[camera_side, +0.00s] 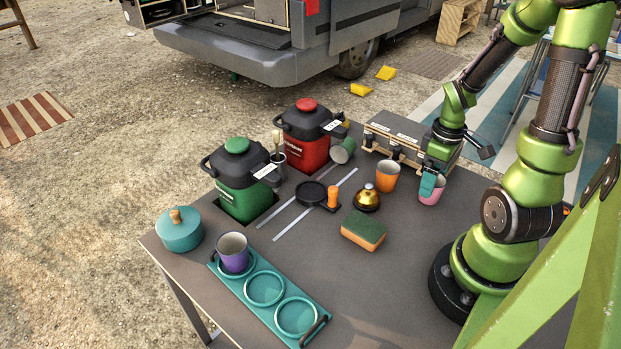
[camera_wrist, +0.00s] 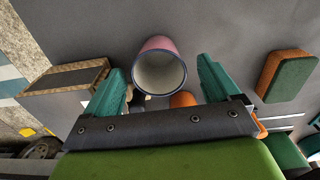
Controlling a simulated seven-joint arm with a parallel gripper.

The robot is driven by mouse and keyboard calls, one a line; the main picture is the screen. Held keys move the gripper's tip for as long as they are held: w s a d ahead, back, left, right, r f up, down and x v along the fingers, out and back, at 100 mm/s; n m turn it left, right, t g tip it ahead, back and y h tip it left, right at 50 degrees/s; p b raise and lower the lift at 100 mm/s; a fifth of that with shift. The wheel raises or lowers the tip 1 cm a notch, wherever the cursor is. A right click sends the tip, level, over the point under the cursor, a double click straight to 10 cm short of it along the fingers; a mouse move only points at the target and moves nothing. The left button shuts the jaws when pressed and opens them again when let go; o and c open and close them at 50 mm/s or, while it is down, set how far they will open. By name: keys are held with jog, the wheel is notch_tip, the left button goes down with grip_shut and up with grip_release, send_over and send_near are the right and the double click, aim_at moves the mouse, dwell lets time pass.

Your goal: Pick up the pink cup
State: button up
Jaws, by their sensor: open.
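The pink cup (camera_side: 432,191) stands upright on the grey table near the base of my arm. In the wrist view the pink cup (camera_wrist: 159,68) shows its pale inside and dark rim between my teal fingers. My gripper (camera_side: 427,186) is open at the cup, with one teal finger in front of its left side in the side view. In the wrist view my gripper (camera_wrist: 162,88) has a finger on each side of the cup, with visible gaps. I cannot tell how far down the fingers reach beside the cup.
An orange cup (camera_side: 387,176) stands just left of the pink cup. A wooden-sided box (camera_side: 400,133) is behind them. A brass bell (camera_side: 367,198), a sponge (camera_side: 364,230) and a green-grey cup (camera_side: 342,151) lie further left. The table's front middle is clear.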

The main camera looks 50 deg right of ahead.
jog(key=shift+f, duration=1.45)
jog(key=c, duration=1.1)
